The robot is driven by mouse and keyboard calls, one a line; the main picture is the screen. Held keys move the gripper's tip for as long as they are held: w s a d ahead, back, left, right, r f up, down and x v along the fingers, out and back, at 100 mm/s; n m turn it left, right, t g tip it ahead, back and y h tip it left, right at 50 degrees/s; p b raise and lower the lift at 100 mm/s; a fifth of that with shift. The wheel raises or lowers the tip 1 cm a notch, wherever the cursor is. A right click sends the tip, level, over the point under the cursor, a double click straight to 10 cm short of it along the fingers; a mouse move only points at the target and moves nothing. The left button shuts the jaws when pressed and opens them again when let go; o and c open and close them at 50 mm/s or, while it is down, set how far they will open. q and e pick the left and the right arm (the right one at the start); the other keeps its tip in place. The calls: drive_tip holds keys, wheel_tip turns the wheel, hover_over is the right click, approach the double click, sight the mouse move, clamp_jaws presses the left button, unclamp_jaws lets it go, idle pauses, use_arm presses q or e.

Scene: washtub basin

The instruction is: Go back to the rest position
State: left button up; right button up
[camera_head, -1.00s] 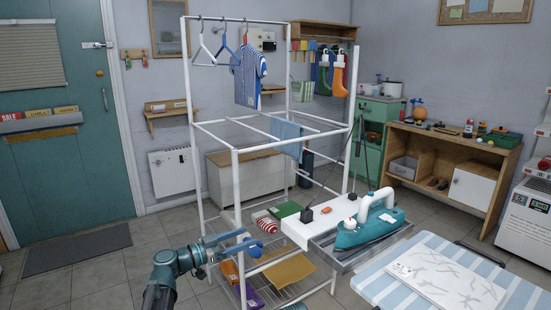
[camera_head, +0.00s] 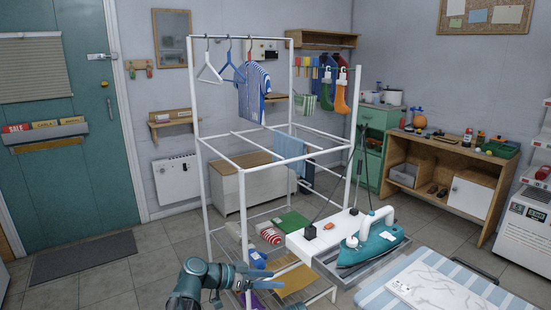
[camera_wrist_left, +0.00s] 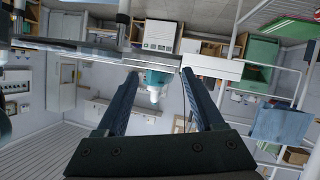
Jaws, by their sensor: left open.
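My left gripper (camera_head: 245,277) is low at the bottom of the head view, in front of the white drying rack (camera_head: 243,205). In the left wrist view its two dark fingers (camera_wrist_left: 160,95) stand wide apart with nothing between them. That view looks tilted across the room, and the teal iron shows far beyond the fingers. My right gripper is in neither view.
Hangers and a striped shirt (camera_head: 253,92) hang on the rack. A teal iron (camera_head: 372,243) stands on a white-and-grey stand to the right. A striped ironing board (camera_head: 380,297) fills the lower right. Open floor (camera_head: 110,285) lies left of my arm.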

use_arm(q)
drive_tip(key=s+r+n+g+y+p, duration=0.25)
drive_tip(key=s+y+p, duration=0.25)
drive_tip(key=s+p, duration=0.3)
drive_tip(key=s+r+n+g+y+p, duration=0.1)
drive_tip(key=s+r+g+y+p, duration=0.25)
drive_tip(key=s+p, duration=0.45)
drive_tip(key=s+a+r+n+t+y+p, duration=0.1)
drive_tip(key=s+a+r+n+y+p, duration=0.2)
drive_tip(key=s+a+r+y+p, duration=0.1)
drive_tip(key=shift+s+a+y+p, duration=0.15)
drive_tip(key=shift+s+y+p, duration=0.3)
drive_tip(key=shift+y+p, duration=0.4)
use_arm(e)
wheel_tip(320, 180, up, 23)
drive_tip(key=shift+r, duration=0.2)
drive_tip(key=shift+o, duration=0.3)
